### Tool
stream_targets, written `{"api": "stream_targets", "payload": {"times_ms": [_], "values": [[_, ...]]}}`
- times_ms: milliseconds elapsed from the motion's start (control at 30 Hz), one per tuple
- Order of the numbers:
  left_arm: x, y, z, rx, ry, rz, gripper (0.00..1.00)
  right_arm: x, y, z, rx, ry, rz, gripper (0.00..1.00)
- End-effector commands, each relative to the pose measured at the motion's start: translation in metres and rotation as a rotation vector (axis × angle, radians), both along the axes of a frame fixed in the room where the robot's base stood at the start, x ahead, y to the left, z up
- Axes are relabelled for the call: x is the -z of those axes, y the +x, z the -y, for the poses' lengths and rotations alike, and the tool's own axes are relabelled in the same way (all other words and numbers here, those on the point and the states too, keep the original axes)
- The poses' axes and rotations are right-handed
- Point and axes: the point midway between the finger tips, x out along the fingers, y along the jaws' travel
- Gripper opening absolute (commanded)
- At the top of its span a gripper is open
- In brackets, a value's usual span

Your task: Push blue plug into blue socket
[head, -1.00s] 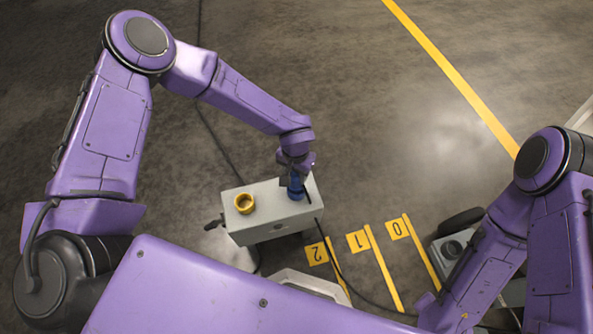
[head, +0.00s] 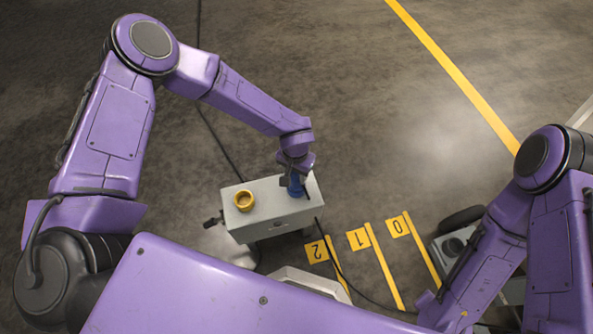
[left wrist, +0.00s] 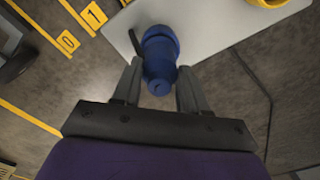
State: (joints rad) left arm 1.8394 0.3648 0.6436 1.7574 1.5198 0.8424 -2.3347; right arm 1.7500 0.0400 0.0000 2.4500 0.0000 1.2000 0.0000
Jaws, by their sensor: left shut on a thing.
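The blue plug (head: 294,187) is upright at the right end of a grey box's top in the head view. My left gripper (head: 293,178) is above the box and shut on the plug. In the left wrist view the blue plug (left wrist: 160,80) sits between the two fingers of my left gripper (left wrist: 161,88). A wider blue part shows beyond the fingers against the box top; I cannot tell whether it is the blue socket or part of the plug. The plug's lower end is hidden.
The grey box (head: 268,205) also carries a yellow ring-shaped socket (head: 244,209) on its left. A dark cable runs from the box's right side across the floor. Yellow floor strips numbered 2, 1 and 0 lie to the right. Open floor lies behind the box.

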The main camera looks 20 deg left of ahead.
Motion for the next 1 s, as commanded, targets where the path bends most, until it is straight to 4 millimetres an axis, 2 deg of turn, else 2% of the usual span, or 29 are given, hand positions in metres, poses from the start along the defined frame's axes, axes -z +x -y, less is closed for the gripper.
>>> {"api": "stream_targets", "payload": {"times_ms": [467, 500, 567, 1000], "values": [[0.0036, 0.0003, 0.0002, 0.0, 0.0, 0.001, 0.16, 0.0016, 0.0, 0.0, 0.0, 0.0, 0.0, 0.43], [0.0036, 0.0003, 0.0002, 0.0, 0.0, 0.001, 0.52, 0.0017, -0.0001, 0.0, 0.0, 0.0, 0.0, 0.43], [0.0036, 0.0003, 0.0002, 0.0, 0.0, 0.001, 0.72, 0.0016, 0.0, 0.0, 0.0, 0.0, 0.0, 0.43], [0.0039, 0.0, -0.0001, 0.0, 0.0, 0.0, 0.72, 0.0017, -0.0001, 0.0, 0.0, 0.0, 0.0, 0.43]]}}
